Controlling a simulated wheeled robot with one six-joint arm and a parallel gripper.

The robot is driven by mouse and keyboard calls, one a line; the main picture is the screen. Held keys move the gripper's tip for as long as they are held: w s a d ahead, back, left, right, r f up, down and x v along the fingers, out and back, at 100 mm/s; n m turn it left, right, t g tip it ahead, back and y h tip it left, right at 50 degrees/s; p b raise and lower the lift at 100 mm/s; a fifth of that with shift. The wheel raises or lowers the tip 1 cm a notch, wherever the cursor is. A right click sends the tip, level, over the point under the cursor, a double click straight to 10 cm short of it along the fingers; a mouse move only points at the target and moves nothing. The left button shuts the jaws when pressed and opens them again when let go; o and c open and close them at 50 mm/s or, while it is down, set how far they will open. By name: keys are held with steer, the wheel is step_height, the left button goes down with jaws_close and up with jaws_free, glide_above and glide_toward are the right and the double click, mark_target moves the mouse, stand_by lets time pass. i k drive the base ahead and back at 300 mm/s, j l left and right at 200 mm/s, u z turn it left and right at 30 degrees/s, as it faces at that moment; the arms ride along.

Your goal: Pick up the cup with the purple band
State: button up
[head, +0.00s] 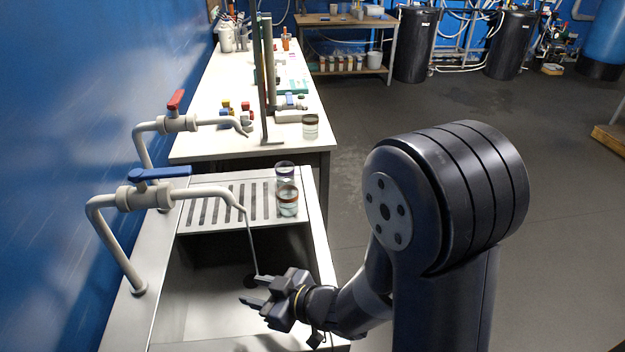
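Two clear cups stand at the right end of the ribbed drainboard. The rear cup (285,169) has a dark, bluish-purple-looking band near its rim, and its lower part is partly hidden by the front cup. The front cup (288,203) has a brown-orange band and pale liquid. A third cup (310,129) with a dark band stands on the white bench; its band colour is hard to tell. My gripper (251,290) is over the sink basin, nearer the camera than the cups and apart from them. Its two fingers are spread, with nothing between them.
The blue-handled tap (152,187) reaches over the basin (190,310), and a thin pale line runs from its spout towards my gripper. A red-handled tap (178,122) stands behind. A tall stand (268,70) and small bottles occupy the white bench (205,140). Open floor lies right.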

mark_target(284, 170)
steer(key=i+l+u, duration=0.1)
steer(key=l, duration=0.25)
steer(key=i+l, duration=0.25)
steer(key=l, duration=0.15)
steer(key=i+l+u, duration=0.15)
steer(key=l, duration=0.25)
steer(key=i+l+u, duration=0.15)
steer(key=i, duration=0.95)
